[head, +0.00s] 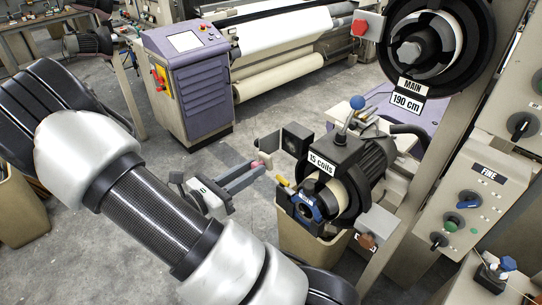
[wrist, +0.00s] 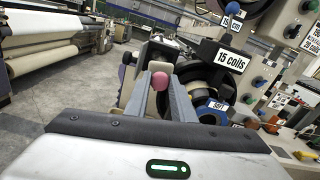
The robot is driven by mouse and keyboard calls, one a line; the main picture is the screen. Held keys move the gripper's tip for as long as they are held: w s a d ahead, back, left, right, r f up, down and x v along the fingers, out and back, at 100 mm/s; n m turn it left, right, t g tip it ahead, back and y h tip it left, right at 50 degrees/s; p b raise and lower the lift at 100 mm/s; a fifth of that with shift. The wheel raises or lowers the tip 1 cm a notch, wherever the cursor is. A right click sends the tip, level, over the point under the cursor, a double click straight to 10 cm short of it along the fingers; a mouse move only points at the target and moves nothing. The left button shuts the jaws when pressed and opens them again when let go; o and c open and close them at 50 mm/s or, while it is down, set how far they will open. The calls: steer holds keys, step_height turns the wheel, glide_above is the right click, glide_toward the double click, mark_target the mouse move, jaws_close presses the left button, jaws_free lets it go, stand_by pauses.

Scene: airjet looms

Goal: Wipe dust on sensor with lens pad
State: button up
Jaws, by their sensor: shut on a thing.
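My gripper (head: 258,172) reaches right toward the feeder unit labelled "15 coils". Its two grey fingers are shut on a small pink, rounded lens pad (head: 261,160), which also shows between the fingertips in the wrist view (wrist: 159,81). A dark square-faced block (head: 296,138), which looks like the sensor, stands just beyond the pad at the feeder's left side. It appears behind the fingertips in the wrist view (wrist: 155,54). I cannot tell whether the pad touches it. No dust can be made out on its face at this size.
The 15-coils feeder (head: 345,165) stands close right of the fingertips, with a blue-ball lever (head: 357,103) on top. A beige bin (head: 305,237) is below. A control box (head: 465,195) is at right. Grey floor lies open left toward a purple cabinet (head: 188,75).

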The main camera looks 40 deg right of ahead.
mark_target(263, 162)
steer(key=shift+w+d, duration=0.15)
steer(key=shift+d, duration=1.55)
steer(key=shift+w+d, duration=0.1)
steer(key=shift+d, duration=1.6)
steer(key=shift+w+d, duration=0.1)
steer(key=shift+d, duration=1)
steer(key=shift+r, duration=0.1)
